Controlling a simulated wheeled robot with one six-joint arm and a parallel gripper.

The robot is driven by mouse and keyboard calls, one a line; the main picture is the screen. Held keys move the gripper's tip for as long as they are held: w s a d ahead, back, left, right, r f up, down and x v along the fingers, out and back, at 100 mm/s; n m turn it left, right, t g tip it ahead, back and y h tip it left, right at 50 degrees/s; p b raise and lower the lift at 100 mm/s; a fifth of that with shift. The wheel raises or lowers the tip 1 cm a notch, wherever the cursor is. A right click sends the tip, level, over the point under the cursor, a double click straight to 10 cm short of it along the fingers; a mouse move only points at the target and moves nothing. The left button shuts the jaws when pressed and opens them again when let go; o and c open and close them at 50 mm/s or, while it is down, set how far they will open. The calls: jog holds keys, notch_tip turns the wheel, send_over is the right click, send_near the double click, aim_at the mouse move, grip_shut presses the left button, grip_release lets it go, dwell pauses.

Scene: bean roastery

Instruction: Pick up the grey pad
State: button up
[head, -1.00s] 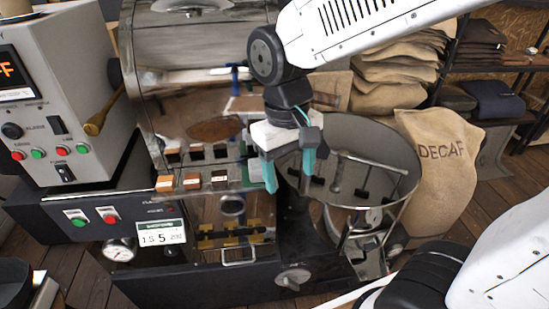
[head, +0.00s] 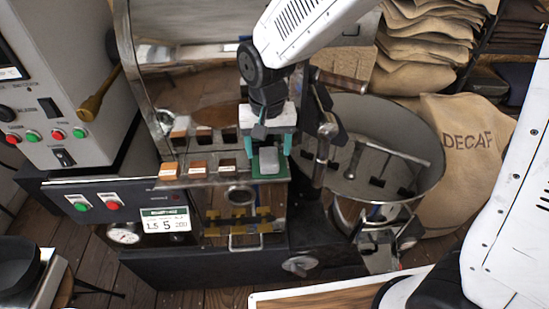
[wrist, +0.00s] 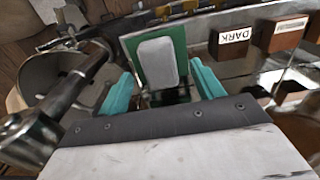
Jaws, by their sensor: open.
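The grey pad (head: 268,160) is a small rounded block lying on a green plate (head: 282,173) at the right end of the shelf on the roaster's front. In the wrist view the grey pad (wrist: 157,62) shows between and beyond my fingertips, on the green plate (wrist: 132,50). My gripper (head: 266,148) has teal fingers and is open, just above and behind the pad in the head view. In the wrist view my gripper (wrist: 162,85) has one finger on each side of the plate's near end. Whether a finger touches the plate, I cannot tell.
Several brown blocks (head: 198,167) with white labels stand left of the pad; one (wrist: 233,40) reads DARK. A round cooling bin (head: 395,130) with a stirring arm stands close on the right. A metal lever (head: 325,140) rises between bin and gripper.

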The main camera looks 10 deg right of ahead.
aim_at(269, 155)
jog(key=shift+f, duration=1.6)
jog(key=c, duration=1.1)
jog(key=shift+c, duration=0.2)
jog(key=shift+r, duration=0.1)
